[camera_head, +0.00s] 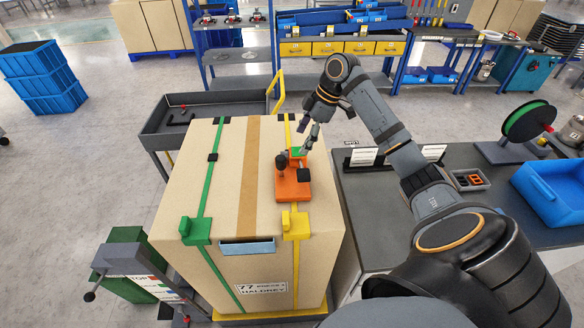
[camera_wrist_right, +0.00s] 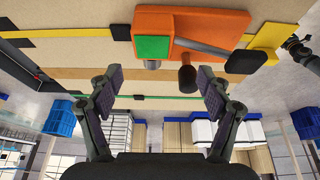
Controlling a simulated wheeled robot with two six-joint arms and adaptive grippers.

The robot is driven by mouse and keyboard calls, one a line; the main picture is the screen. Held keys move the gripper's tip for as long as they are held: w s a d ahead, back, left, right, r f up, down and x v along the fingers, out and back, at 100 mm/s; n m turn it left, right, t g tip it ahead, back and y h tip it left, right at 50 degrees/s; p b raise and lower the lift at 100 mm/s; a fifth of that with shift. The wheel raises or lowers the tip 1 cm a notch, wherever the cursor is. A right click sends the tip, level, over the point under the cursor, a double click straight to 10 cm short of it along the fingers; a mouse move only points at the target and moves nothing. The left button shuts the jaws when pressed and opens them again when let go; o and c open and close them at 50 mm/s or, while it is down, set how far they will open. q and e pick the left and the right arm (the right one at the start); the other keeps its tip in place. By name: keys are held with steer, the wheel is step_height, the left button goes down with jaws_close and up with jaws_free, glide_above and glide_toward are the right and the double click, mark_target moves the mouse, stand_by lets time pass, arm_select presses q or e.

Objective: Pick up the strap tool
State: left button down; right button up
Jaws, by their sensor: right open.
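The strap tool (camera_head: 293,184) is orange with a green square patch, a dark knob and a dark handle. It lies on top of the large cardboard box (camera_head: 228,160), over the yellow strap (camera_head: 296,262). It also shows at the top of the right wrist view (camera_wrist_right: 208,32), beyond the fingertips. My right gripper (camera_head: 308,134) is open and empty, above the far end of the tool. In the wrist view its two fingers (camera_wrist_right: 158,82) are spread wide, with the tool's dark knob ahead of the right finger. No contact is visible. My left gripper is not in view.
A green strap (camera_head: 206,180) with a green buckle runs along the box's left side. A dark bench (camera_head: 385,228) with a blue bin (camera_head: 552,192) and a green reel (camera_head: 527,121) stands at right. A grey cart (camera_head: 210,112) stands behind left.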

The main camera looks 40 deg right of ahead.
mark_target(292, 152)
steer(key=shift+w+a+f, duration=0.15)
steer(key=shift+w+f, duration=0.2)
steer(key=shift+f, duration=0.2)
steer(key=shift+w+a+f, duration=0.1)
steer(key=shift+w+f, duration=0.25)
steer(key=shift+f, duration=0.2)
steer(key=shift+w+a+f+p, duration=0.2)
steer(key=shift+w+f+p, duration=0.15)
steer(key=shift+w+p, duration=0.2)
steer(key=shift+a+f+p, duration=0.35)
steer(key=shift+f+p, duration=0.1)
steer(key=shift+p, duration=0.2)
steer(key=shift+s+p+x, duration=0.25)
steer(key=shift+p+x, duration=0.2)
steer(key=shift+x, duration=0.8)
steer(key=shift+w+f, duration=0.1)
steer(key=shift+f, duration=0.4)
steer(key=c, duration=1.6)
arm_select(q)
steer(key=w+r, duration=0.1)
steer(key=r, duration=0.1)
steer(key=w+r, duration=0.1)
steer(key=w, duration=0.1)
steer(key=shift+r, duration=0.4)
arm_select(e)
steer(key=shift+r, duration=0.1)
jaws_close()
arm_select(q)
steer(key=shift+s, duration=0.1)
